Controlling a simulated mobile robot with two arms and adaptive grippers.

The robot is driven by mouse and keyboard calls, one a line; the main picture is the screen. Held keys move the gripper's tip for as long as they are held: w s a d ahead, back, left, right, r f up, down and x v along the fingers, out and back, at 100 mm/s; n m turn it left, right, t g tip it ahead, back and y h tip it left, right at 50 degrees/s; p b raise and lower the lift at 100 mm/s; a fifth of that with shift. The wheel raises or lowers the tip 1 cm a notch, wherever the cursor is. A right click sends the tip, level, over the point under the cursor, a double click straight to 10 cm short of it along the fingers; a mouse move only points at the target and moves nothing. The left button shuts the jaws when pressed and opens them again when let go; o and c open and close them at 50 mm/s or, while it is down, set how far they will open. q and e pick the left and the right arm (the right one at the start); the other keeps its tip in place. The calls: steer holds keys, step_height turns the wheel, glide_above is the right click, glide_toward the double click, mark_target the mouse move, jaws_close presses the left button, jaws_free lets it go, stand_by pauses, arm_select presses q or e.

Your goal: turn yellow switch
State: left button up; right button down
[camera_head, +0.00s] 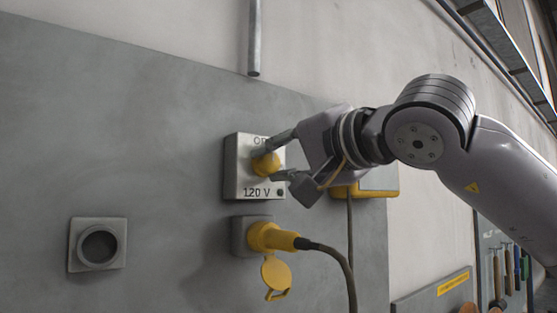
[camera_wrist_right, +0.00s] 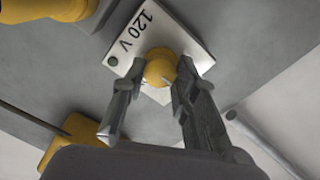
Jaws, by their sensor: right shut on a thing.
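The yellow switch (camera_head: 266,163) is a round knob on a pale box (camera_head: 240,170) marked "120 V" on the grey wall panel. Part of another word shows above the knob, partly covered by a finger. My right gripper (camera_head: 270,161) reaches in from the right with one finger above and one below the knob. In the right wrist view the yellow switch (camera_wrist_right: 160,68) sits between the two fingertips of my right gripper (camera_wrist_right: 158,84), which is shut on it. My left gripper is not in view.
Below the box a yellow plug (camera_head: 272,237) with a dark cable sits in a socket, its yellow cap (camera_head: 275,275) hanging. An empty round socket (camera_head: 98,246) is at lower left. A yellow item (camera_head: 365,187) is behind my gripper. Tools (camera_head: 508,270) hang at lower right.

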steer(key=shift+f, duration=0.1)
steer(key=c, duration=1.2)
jaws_free()
steer(key=shift+c, duration=0.2)
steer(key=v, duration=1.2)
